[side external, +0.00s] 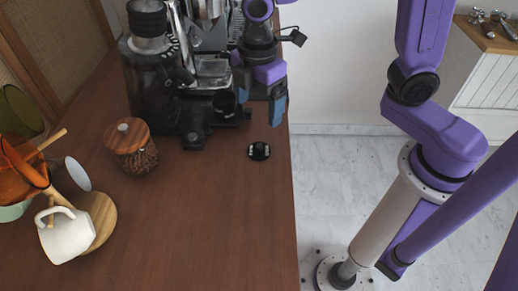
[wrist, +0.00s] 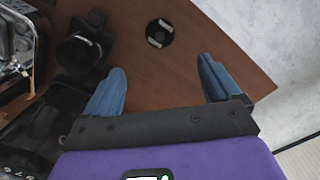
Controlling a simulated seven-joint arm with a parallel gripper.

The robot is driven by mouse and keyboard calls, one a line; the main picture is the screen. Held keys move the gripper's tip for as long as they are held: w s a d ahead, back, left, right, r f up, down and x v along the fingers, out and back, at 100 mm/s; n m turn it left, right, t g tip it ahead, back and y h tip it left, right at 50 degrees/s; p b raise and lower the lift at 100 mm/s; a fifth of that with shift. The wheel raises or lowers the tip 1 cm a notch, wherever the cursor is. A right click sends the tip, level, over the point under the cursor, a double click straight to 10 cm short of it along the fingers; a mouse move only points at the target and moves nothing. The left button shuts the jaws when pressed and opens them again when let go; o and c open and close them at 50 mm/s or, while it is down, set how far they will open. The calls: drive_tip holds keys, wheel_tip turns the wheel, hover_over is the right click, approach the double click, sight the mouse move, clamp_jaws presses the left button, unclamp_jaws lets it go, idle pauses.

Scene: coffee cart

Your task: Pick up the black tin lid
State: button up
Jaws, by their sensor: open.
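The black tin lid (side external: 259,151) is a small dark disc with light marks, lying flat on the brown table near its right edge. In the wrist view the lid (wrist: 160,33) lies ahead of the fingertips, between their lines and apart from both. My gripper (side external: 262,103) is above the table, by the coffee machine and behind the lid in the side view. Its two blue fingers (wrist: 166,82) are spread wide with nothing between them but bare table.
A black coffee grinder (side external: 150,75) and a coffee machine (side external: 212,70) stand at the back. A jar with a wooden lid (side external: 131,145) stands left. A white mug (side external: 65,235) hangs on a wooden stand (side external: 98,218). The table's front middle is clear; its right edge drops to the floor.

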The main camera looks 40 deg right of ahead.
sight(259, 146)
wheel_tip(259, 146, down, 13)
drive_tip(key=shift+d+r, duration=0.1)
drive_tip(key=shift+r, duration=0.05)
idle(0.5)
drive_tip(key=shift+c, duration=0.3)
drive_tip(key=c, duration=1.1)
